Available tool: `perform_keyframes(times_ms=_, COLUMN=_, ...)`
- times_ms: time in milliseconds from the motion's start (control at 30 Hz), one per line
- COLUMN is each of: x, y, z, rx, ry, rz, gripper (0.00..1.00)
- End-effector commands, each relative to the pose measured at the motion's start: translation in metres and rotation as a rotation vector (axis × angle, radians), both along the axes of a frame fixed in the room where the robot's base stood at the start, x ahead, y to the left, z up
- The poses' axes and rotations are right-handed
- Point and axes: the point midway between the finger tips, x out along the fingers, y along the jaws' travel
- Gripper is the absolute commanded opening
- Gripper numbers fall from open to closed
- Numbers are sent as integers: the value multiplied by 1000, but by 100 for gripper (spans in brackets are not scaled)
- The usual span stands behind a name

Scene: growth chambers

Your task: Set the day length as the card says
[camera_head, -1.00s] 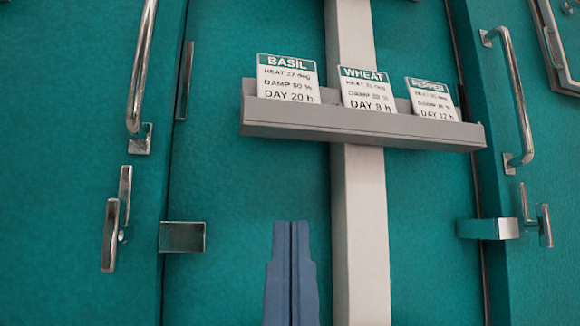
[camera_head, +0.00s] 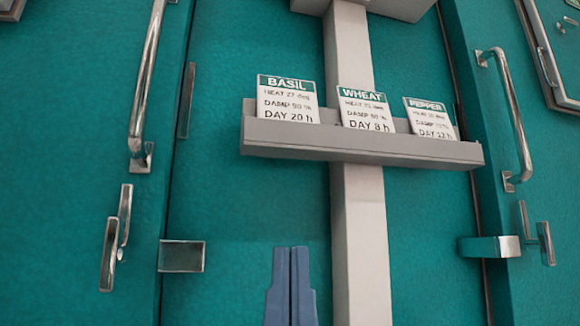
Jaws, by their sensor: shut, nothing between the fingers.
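Three cards stand in a grey rack (camera_head: 360,150) fixed across a pale post. The left card, BASIL (camera_head: 288,99), reads HEAT 27 deg, DAMP 50 or 60 %, DAY 20 h. The middle card, WHEAT (camera_head: 364,109), reads DAY 8 h; its smaller lines are blurred. The right card, PEPPER (camera_head: 430,118), seems to read DAY 12 h or 13 h. My gripper (camera_head: 291,250) shows as blue fingers at the bottom centre, shut and empty, below the rack in the picture. No day-length control can be made out in this view.
Teal chamber doors fill both sides, with long chrome handles at left (camera_head: 146,90) and right (camera_head: 508,115). Latch levers (camera_head: 115,240) and metal brackets (camera_head: 181,256) stick out. The pale post (camera_head: 360,250) runs down beside my gripper. A framed panel (camera_head: 550,55) is cut off at upper right.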

Motion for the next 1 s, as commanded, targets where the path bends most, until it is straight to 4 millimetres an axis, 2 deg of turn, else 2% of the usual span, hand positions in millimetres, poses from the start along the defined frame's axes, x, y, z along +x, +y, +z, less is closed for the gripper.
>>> perform_keyframes(times_ms=667, x=0, y=0, z=0, rx=0, ry=0, rz=0, gripper=0)
perform_keyframes(times_ms=867, x=0, y=0, z=32, rx=1, ry=0, rz=1, gripper=0)
perform_keyframes(times_ms=1000, x=0, y=0, z=72, rx=1, ry=0, rz=1, gripper=0)
